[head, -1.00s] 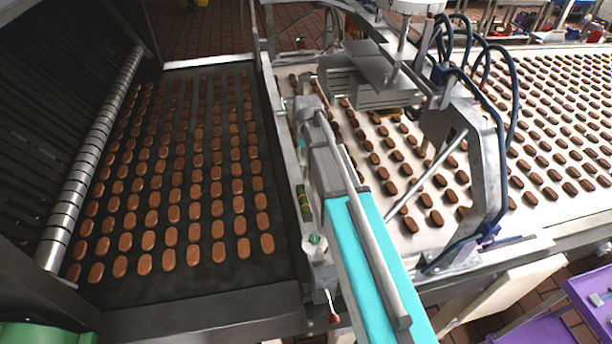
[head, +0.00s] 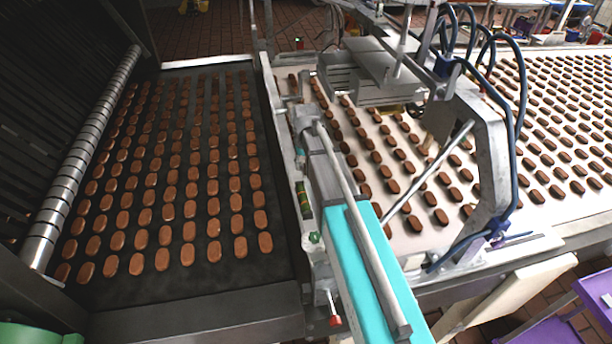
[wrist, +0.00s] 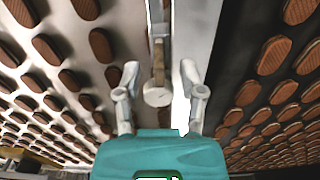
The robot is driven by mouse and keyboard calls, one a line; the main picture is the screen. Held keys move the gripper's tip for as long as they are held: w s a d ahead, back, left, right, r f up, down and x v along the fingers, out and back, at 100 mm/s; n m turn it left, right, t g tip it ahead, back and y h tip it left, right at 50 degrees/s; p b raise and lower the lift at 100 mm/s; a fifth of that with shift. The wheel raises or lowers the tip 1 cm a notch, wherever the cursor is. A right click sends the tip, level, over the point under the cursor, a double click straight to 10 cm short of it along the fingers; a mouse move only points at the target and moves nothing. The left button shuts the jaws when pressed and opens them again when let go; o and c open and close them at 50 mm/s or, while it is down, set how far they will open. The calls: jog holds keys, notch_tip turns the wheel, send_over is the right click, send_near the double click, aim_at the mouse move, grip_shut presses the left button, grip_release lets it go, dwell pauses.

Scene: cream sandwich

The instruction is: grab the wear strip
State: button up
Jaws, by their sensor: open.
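A narrow strip (wrist: 158,50), likely the wear strip, has a pale rounded end and a brownish upper part in the wrist view. It lies along the gap between the pale and dark belts. My gripper (wrist: 160,70) is open, with one pale finger on each side of the strip. It does not hold the strip, and I cannot tell how far above it the fingers are. In the head view my arm reaches over the rail between the belts and hides much of it; a small teal part beside it may belong to my gripper. The strip is not clear there.
Brown bars in rows cover the dark belt (head: 80,283) on the left and the pale belt (head: 402,243) on the right. A metal frame with blue hoses (head: 519,90) stands over the pale belt. A red-tipped lever (head: 335,320) juts from the front.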

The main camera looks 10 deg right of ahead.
dwell(0.6)
grip_shut()
